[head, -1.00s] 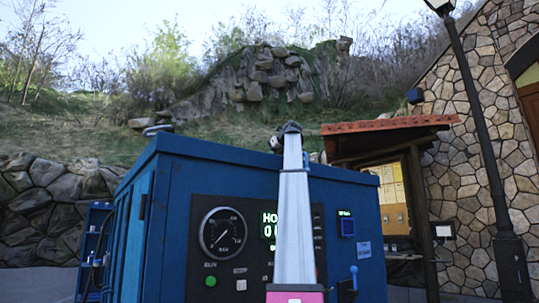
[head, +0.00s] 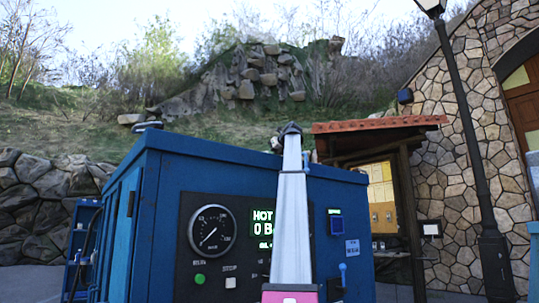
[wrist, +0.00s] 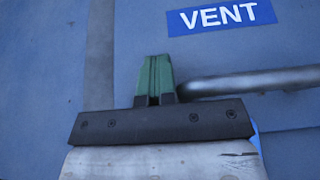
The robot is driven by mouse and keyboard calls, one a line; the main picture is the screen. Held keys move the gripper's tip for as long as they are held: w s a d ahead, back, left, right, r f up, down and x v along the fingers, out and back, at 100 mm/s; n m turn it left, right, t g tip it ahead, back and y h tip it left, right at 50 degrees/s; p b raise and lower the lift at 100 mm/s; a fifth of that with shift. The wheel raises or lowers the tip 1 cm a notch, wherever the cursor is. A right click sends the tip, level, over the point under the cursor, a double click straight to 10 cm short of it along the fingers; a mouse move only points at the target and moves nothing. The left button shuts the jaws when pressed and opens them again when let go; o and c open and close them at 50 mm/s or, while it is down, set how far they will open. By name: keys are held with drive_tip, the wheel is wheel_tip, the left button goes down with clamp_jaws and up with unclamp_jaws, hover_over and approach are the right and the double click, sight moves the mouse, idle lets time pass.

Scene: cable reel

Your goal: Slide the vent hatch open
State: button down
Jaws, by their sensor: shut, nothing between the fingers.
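In the wrist view, a blue panel fills most of the picture and carries a blue label reading VENT (wrist: 222,17). A grey round bar (wrist: 255,82), which looks like a handle, runs across below the label. My gripper (wrist: 153,62) has green fingers pressed together with nothing between them. They lie just left of the bar's left end; I cannot tell whether they touch it. The hatch's edges are not clear. In the head view, my arm rises in front of the blue cabinet (head: 160,220), with its end at the cabinet's top edge; the fingers are not discernible there.
The cabinet front has a round gauge (head: 211,232), a green-lit display (head: 263,222), a green button (head: 199,280) and a blue lever (head: 342,274). A tiled-roof notice shelter (head: 380,126) and a lamp post (head: 470,150) stand on the right.

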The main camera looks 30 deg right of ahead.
drive_tip(key=shift+w+d, duration=0.25)
drive_tip(key=shift+d, duration=2.8)
drive_tip(key=shift+w+d, duration=0.2)
drive_tip(key=shift+d, duration=2.85)
drive_tip(key=shift+w+d, duration=0.25)
drive_tip(key=shift+d, duration=2.8)
drive_tip(key=shift+s+a+r, duration=0.1)
drive_tip(key=shift+a+r, duration=0.45)
drive_tip(key=shift+r, duration=0.2)
drive_tip(key=shift+a+r, duration=0.5)
drive_tip(key=shift+r, duration=0.25)
drive_tip(key=s+r, duration=0.2)
drive_tip(key=s, duration=1)
drive_tip(key=shift+d, duration=0.45)
